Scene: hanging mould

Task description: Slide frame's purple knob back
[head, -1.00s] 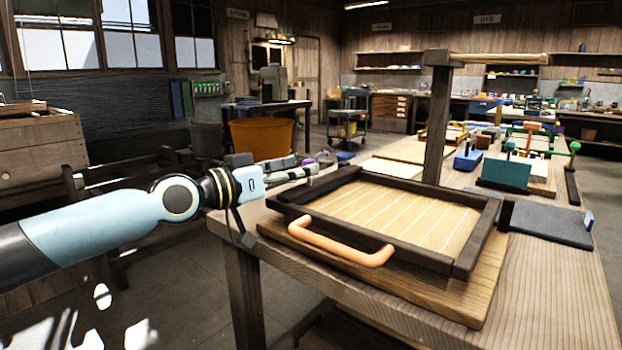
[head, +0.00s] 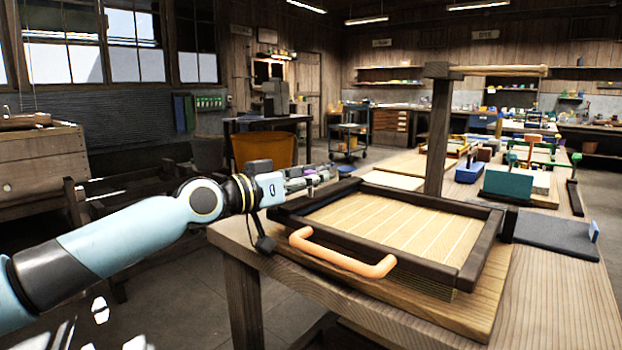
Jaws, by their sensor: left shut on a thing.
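The dark wooden frame (head: 385,264) lies over a pale slatted panel (head: 395,222) on a wooden board (head: 440,312) at the bench's near end. An orange handle (head: 340,260) is fixed along its front side. A small bit of the purple knob (head: 310,181) shows at the fingers of my left gripper (head: 315,177), by the frame's far left corner. The gripper is shut on the knob, and its fingers hide most of it. My left arm reaches in from the left. My right gripper is not in view.
A dark post (head: 438,135) with a wooden crossbar stands behind the frame. A dark flat slab (head: 555,233) lies to the right. A teal block (head: 507,185) and several coloured fixtures stand farther back. The bench's front right top is clear.

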